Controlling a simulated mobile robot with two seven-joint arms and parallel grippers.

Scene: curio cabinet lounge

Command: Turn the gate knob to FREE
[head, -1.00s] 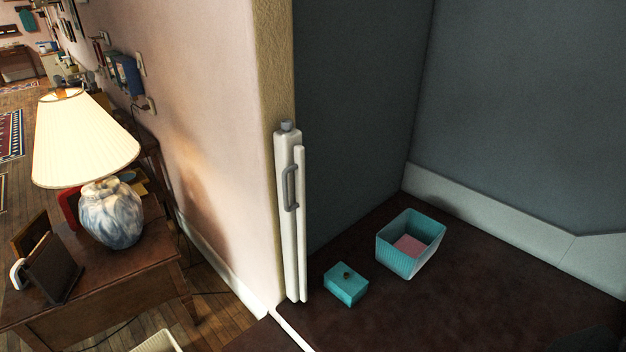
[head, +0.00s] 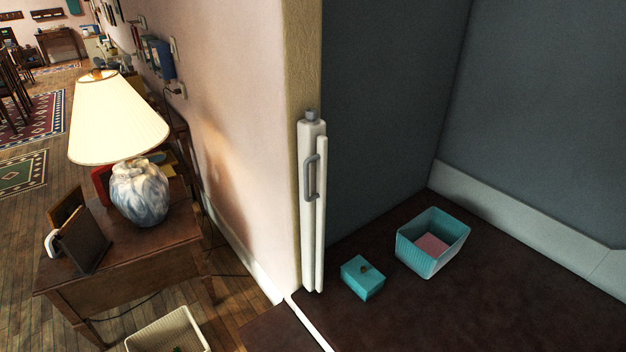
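A white retracted gate housing (head: 308,210) stands upright at the wall's end, at the edge of the doorway. A grey knob (head: 311,115) sits on its top; I cannot read any marking on it or tell its setting. A grey curved handle (head: 311,177) is on the white bar at the front of the housing. Neither of my grippers shows in the head view.
Past the doorway, a teal box (head: 363,278) and an open teal bin (head: 433,242) stand on the dark floor. To the left are a wooden desk (head: 130,262) with a lit lamp (head: 118,120), and a cream basket (head: 168,332) on the floor.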

